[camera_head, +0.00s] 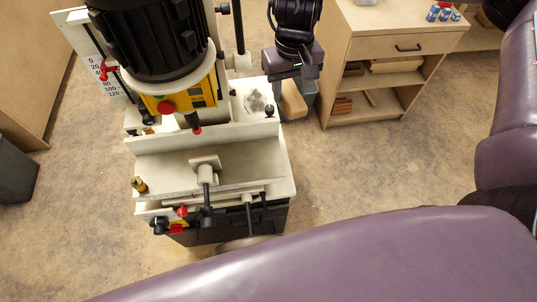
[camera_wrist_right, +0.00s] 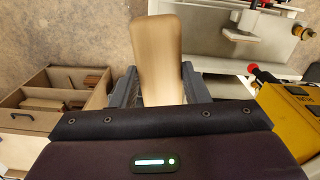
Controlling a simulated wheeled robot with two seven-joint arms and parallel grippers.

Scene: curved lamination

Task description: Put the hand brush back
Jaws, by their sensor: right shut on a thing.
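The hand brush shows as a pale wooden piece (camera_head: 293,100) below my right gripper (camera_head: 297,88) in the head view, beside the machine's right edge. In the right wrist view the wooden piece (camera_wrist_right: 158,50) sticks out, slightly blurred, between the two fingers of my right gripper (camera_wrist_right: 160,88), which is shut on it. I cannot make out bristles. My left gripper is not in view.
A machine with a pale table (camera_head: 165,170) and levers stands left of the gripper. A wooden cabinet (camera_head: 400,60) with a drawer and open shelves stands to the right, with wooden pieces on its shelves. Grey debris (camera_head: 258,102) lies on the machine. Bare floor (camera_head: 370,155) lies between.

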